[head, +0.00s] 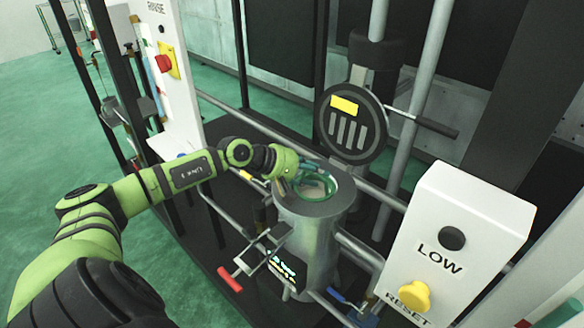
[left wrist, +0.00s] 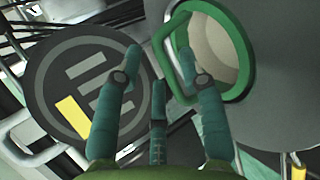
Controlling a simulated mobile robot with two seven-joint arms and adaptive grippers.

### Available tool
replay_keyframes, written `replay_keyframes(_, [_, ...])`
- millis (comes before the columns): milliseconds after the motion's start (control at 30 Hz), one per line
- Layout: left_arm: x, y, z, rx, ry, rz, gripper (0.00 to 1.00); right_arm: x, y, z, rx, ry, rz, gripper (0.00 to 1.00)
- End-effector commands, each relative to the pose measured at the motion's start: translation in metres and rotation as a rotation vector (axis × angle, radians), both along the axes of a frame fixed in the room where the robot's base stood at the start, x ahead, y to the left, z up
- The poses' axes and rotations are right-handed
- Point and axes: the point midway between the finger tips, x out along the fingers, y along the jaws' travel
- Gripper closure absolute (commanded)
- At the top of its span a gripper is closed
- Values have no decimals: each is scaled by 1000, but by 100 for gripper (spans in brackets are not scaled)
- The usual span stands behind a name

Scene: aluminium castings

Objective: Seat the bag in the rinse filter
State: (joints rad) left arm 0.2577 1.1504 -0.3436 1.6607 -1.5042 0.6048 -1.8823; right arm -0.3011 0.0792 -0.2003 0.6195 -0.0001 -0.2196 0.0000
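The bag (head: 313,187), pale inside with a green ring and a green loop handle, sits in the mouth of the rinse filter's metal housing (head: 306,235). In the left wrist view the bag's pale inside (left wrist: 215,48) shows within the ring, and the flat grey housing rim (left wrist: 285,75) lies around it. My left gripper (head: 297,170) is at the left side of the mouth. In its wrist view the gripper's fingers (left wrist: 158,65) are spread on both sides of the handle, with a visible gap. How deep the bag sits is hard to tell. My right gripper is not in view.
The round black lid (head: 351,123) with a yellow label stands swung up behind the housing. A white box marked LOW (head: 455,235) with a yellow button is to the right. Pipes, a red-handled valve (head: 230,279) and a white RINSE panel (head: 172,85) surround the housing.

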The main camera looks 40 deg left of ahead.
Motion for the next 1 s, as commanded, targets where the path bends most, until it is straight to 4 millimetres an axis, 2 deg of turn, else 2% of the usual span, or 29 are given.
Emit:
replay_keyframes(100, [-16, 8, 4, 8, 5, -3, 60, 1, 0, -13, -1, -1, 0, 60])
replay_keyframes(300, [-34, 18, 17, 8, 6, -5, 60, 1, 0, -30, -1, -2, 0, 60])
replay_keyframes(333, [-36, 18, 21, 7, 6, -7, 60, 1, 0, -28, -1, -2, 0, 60])
replay_keyframes(400, [-39, 20, 29, -3, 9, -5, 60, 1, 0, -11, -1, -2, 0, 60])
replay_keyframes(700, [-54, 29, 41, -1, 6, -4, 60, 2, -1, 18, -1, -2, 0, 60])
replay_keyframes(1000, [-70, 38, 51, -6, 2, -6, 60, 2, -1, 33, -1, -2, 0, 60])
